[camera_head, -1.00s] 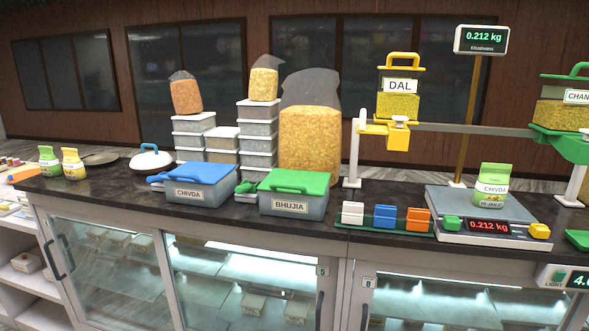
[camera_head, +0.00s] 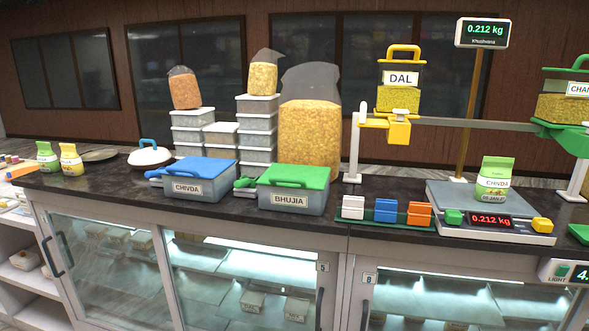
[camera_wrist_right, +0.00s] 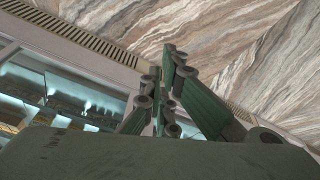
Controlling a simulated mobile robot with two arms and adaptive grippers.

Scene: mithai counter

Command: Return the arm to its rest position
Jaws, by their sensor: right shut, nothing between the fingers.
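Neither of my grippers shows in the head view. My right gripper (camera_wrist_right: 165,95) shows in the right wrist view, its green fingers drawn together with nothing visible between them. It is apart from any object, in front of the marbled floor and a lit glass cabinet (camera_wrist_right: 60,90). My left gripper is in no view.
On the dark counter (camera_head: 110,190) stand a blue-lidded CHIVDA box (camera_head: 198,188), a green-lidded BHUJIA box (camera_head: 292,200) and stacked clear containers (camera_head: 257,133). A DAL dispenser (camera_head: 400,80) stands above the counter. Glass cabinets (camera_head: 250,270) are below it.

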